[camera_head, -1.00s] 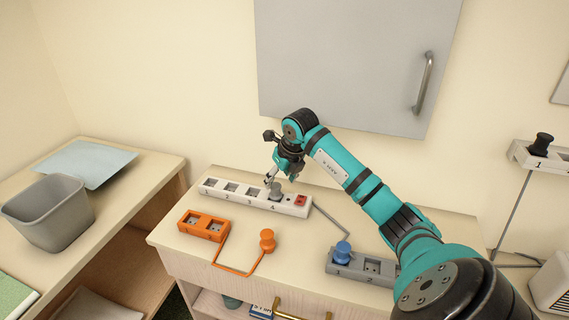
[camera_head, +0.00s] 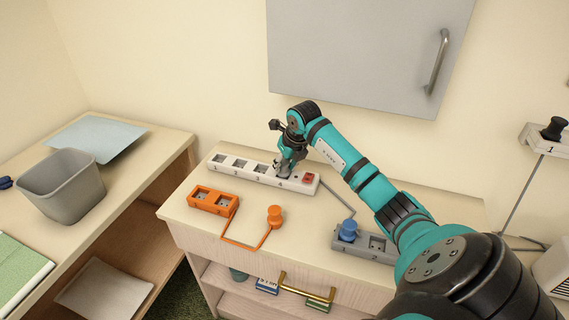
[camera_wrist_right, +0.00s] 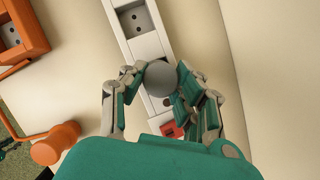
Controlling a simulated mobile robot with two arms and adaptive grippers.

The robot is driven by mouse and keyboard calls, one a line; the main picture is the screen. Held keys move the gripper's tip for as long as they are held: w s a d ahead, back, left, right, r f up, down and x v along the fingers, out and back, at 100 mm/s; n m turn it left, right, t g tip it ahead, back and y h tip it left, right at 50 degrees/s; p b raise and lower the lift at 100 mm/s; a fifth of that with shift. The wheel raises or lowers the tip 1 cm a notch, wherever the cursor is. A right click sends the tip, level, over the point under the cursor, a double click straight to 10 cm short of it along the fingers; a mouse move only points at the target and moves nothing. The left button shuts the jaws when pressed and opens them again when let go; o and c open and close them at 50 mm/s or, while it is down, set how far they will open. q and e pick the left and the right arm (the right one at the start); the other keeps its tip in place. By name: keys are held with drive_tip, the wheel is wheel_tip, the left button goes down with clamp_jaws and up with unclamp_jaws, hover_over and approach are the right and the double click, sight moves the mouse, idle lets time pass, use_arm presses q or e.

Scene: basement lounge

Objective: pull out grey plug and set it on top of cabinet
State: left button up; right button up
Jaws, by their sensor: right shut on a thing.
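The grey plug (camera_wrist_right: 160,78) is at the white power strip (camera_head: 232,170), near the red switch end. In the right wrist view its round grey top sits between the fingers of my right gripper (camera_wrist_right: 160,88). My right gripper (camera_head: 286,170) is shut on the plug, right over the strip. Whether the plug is fully seated cannot be told, as the fingers hide its base. The cabinet with the strip on its top (camera_head: 187,213) has bare surface in front of the strip. A grey wall cabinet (camera_head: 365,50) with a handle hangs above. My left gripper is not in view.
An orange socket block (camera_head: 212,200) with an orange plug (camera_head: 274,216) lies in front of the strip. A grey block (camera_head: 375,246) with a blue plug (camera_head: 348,230) is at the right. A grey bin (camera_head: 62,186) stands on the left table. A black plug (camera_head: 555,129) is at far right.

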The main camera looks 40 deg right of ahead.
sight(284, 163)
clamp_jaws()
drive_tip(key=shift+r+p, duration=0.6)
drive_tip(key=shift+r, duration=0.3)
drive_tip(key=shift+r, duration=0.25)
drive_tip(key=shift+r+p, duration=1.8)
drive_tip(key=shift+r, duration=0.6)
